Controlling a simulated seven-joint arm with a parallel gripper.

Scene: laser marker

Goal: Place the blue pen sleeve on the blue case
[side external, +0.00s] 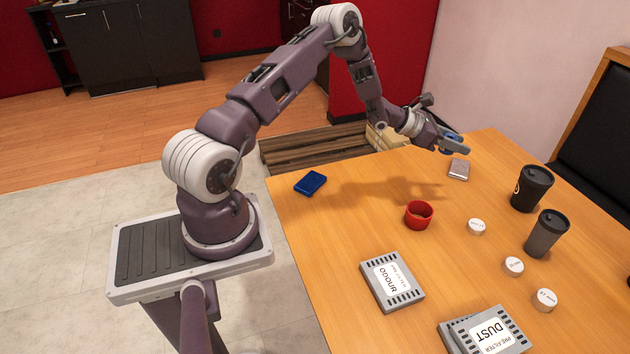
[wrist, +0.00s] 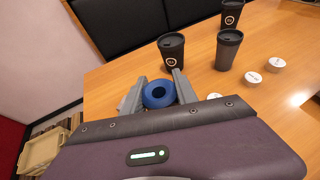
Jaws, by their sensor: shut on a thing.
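My gripper (side external: 455,143) is above the far side of the table, shut on a blue ring-shaped sleeve (wrist: 158,94). In the wrist view the sleeve sits between the two grey fingers, with its round opening facing the camera. In the side view only a small blue part of it shows at the fingers. The blue case (side external: 310,183) is a small flat dark-blue box lying on the table near its left corner, well to the left of my gripper. The case is not in the wrist view.
A red ring (side external: 418,214) stands mid-table. A small pinkish-grey case (side external: 458,169) lies below my gripper. Dark cups (side external: 532,188), small white discs (side external: 476,227) and grey filter boxes (side external: 392,281) occupy the right and front. The table around the blue case is clear.

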